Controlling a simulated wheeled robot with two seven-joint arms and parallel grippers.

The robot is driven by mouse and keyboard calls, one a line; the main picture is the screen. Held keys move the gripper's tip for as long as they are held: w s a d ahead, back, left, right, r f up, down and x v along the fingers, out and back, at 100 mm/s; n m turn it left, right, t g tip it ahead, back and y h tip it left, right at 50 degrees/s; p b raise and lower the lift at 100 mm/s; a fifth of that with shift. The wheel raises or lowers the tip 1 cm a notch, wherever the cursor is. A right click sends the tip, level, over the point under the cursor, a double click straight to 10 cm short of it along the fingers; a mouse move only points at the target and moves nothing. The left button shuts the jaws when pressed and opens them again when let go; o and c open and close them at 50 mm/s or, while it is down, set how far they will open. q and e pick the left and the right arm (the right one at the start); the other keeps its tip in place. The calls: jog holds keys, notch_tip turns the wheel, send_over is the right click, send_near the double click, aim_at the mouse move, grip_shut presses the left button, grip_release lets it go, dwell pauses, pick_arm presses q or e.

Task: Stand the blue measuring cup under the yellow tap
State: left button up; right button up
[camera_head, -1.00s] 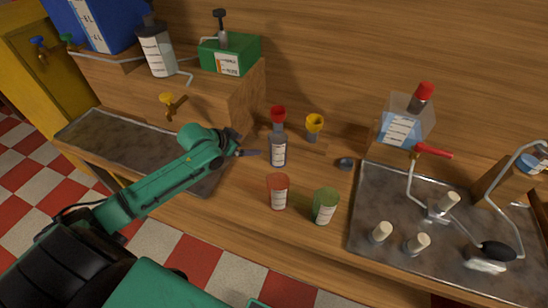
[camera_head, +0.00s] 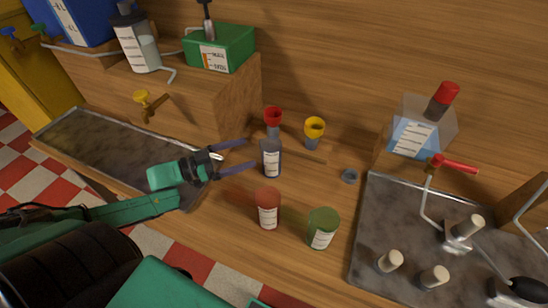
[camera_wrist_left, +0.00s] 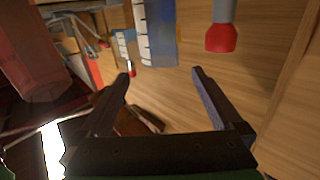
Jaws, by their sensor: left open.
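The blue measuring cup (camera_head: 271,160), bluish and clear with a white label, stands upright on the wooden counter. It also shows in the left wrist view (camera_wrist_left: 161,35), beyond the fingertips. My left gripper (camera_head: 249,155) is open and empty, its two fingers pointing at the cup from the left, with the tips just short of it. The gripper also shows in the left wrist view (camera_wrist_left: 160,74). The yellow tap (camera_head: 142,98) juts from the wooden block at the left, above a grey metal tray (camera_head: 105,145). My right gripper is out of view.
A red cup (camera_head: 267,210) and a green cup (camera_head: 322,229) stand in front of the blue one. A red funnel (camera_head: 272,117) and a yellow funnel (camera_head: 314,129) stand behind. A small dark cap (camera_head: 349,176) lies to the right, before a second metal tray (camera_head: 400,210).

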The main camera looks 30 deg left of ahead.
aim_at(263, 146)
pick_arm(q)
jog(key=x, duration=0.6)
jog(key=shift+w+d+b, duration=0.25)
jog(key=shift+b, duration=0.1)
jog(key=x, duration=0.5)
jog(key=shift+w+d+p, duration=0.25)
jog(key=shift+d+p, duration=0.05)
jog(key=shift+p, duration=0.1)
grip_shut()
